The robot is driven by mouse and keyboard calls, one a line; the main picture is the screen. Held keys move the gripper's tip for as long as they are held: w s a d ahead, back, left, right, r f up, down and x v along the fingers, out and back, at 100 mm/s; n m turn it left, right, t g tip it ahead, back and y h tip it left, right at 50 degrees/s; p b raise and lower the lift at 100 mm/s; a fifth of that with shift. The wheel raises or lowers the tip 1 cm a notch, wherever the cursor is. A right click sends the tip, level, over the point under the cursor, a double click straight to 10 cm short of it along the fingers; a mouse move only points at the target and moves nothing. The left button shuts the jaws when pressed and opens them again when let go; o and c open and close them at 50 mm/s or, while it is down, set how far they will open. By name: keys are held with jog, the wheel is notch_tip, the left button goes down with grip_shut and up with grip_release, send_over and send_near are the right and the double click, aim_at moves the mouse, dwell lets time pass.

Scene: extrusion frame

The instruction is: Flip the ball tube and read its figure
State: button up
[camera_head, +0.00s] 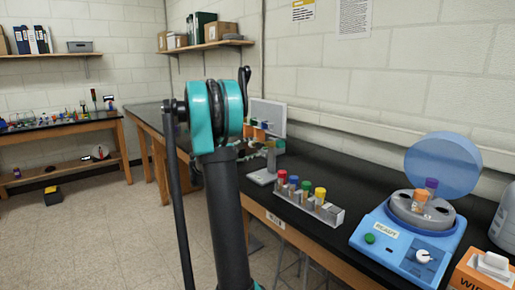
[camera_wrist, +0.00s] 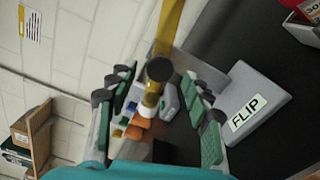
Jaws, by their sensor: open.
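In the wrist view, an amber see-through tube (camera_wrist: 170,25) runs down from the top edge. A round black knob (camera_wrist: 159,70) covers part of it. A grey base labelled FLIP (camera_wrist: 262,88) lies to the right of it. My gripper (camera_wrist: 158,78) is open, its two green-padded fingers on either side of the knob and the tube's lower part. I cannot tell whether a finger touches it. No figure is readable on the tube. In the head view, the grey base (camera_head: 262,177) shows on the bench just right of my arm, which hides most of my gripper.
A rack (camera_head: 325,212) of tubes with coloured caps stands on the black bench to the right. Beyond it are a blue centrifuge (camera_head: 390,253) with its lid raised and an orange wipes box (camera_head: 476,277). A block wall (camera_head: 400,80) runs behind the bench.

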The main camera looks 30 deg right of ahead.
jog(key=a, duration=0.8)
jog(key=shift+s, duration=0.35)
send_near(257, 146)
jog(key=d, duration=1)
jog(key=shift+w+d+r, duration=0.1)
jog(key=shift+w+d, duration=0.2)
jog(key=shift+d, duration=0.1)
jog(key=shift+c, duration=0.5)
grip_shut()
